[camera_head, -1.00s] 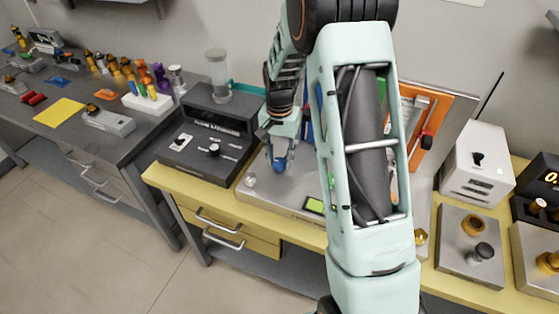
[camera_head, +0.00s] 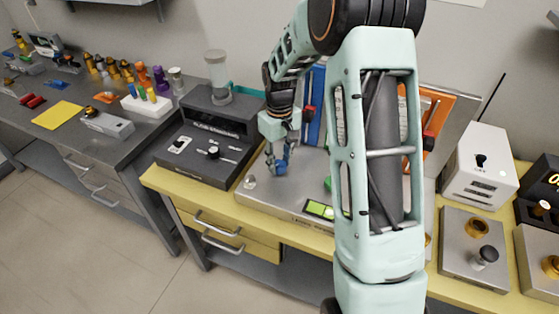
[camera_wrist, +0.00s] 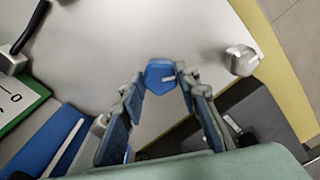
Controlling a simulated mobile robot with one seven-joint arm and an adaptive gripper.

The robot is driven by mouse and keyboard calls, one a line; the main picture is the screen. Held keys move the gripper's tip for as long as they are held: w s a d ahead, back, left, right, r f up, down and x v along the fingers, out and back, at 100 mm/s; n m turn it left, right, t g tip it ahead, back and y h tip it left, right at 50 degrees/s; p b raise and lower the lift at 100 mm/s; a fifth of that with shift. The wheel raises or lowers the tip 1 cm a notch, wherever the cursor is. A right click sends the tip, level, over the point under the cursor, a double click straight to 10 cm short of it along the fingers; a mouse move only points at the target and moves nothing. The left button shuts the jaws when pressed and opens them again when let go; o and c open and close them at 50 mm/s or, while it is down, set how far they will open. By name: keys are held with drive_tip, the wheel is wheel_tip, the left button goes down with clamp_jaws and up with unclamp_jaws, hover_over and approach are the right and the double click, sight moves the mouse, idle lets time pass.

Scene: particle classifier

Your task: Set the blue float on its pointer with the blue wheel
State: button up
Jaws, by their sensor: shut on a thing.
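The blue wheel (camera_head: 281,166) is on the grey metal base (camera_head: 263,203); its top, with a pale mark, shows in the wrist view (camera_wrist: 158,72). My gripper (camera_head: 279,164) is shut on it from above, and its fingers lie on both sides of the wheel in the wrist view (camera_wrist: 160,78). A blue panel (camera_head: 316,120) stands behind, with a red and dark piece (camera_head: 308,118) along its left side. My arm hides part of the panels. I cannot make out the blue float or its pointer.
A pale grey knob (camera_head: 250,182) is left of the blue wheel. A green wheel (camera_head: 327,183) and a lit green display (camera_head: 319,210) are to the right. A dark console (camera_head: 207,150) stands on the left. An orange panel (camera_head: 436,112) is behind my arm.

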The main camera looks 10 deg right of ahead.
sight(279, 163)
drive_tip(key=shift+n, duration=1.1)
drive_tip(key=o, duration=1.1)
drive_tip(key=shift+o, duration=0.2)
drive_tip(key=shift+r, duration=0.15)
wheel_tip(279, 163, up, 12)
